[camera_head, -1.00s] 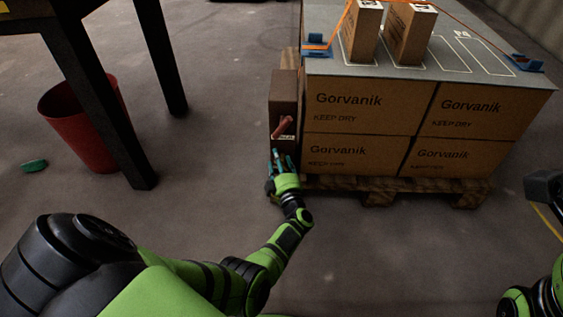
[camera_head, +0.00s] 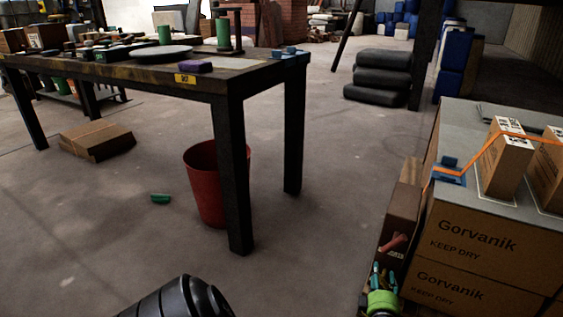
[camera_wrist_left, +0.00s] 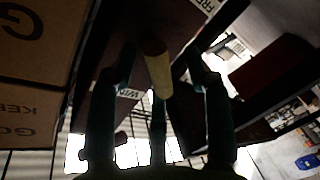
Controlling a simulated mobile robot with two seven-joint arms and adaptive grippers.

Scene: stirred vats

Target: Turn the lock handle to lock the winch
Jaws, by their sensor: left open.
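The winch housing (camera_head: 404,200) is a narrow brown box against the left side of the carton stack. My left gripper (camera_head: 384,274) is open just below and in front of the handle. In the left wrist view the handle (camera_wrist_left: 157,76) looks pale yellow and lies between the spread fingers; I cannot tell whether they touch it. A label there begins with "WIN", and another reading "FREE" is at the top. My right gripper is out of view.
Gorvanik cartons (camera_head: 468,245) stand right beside the winch, with an orange strap (camera_head: 470,163) above. A dark workbench (camera_head: 150,73) with tools stands at left, a red bin (camera_head: 203,185) under it. Open floor lies between the bench and cartons.

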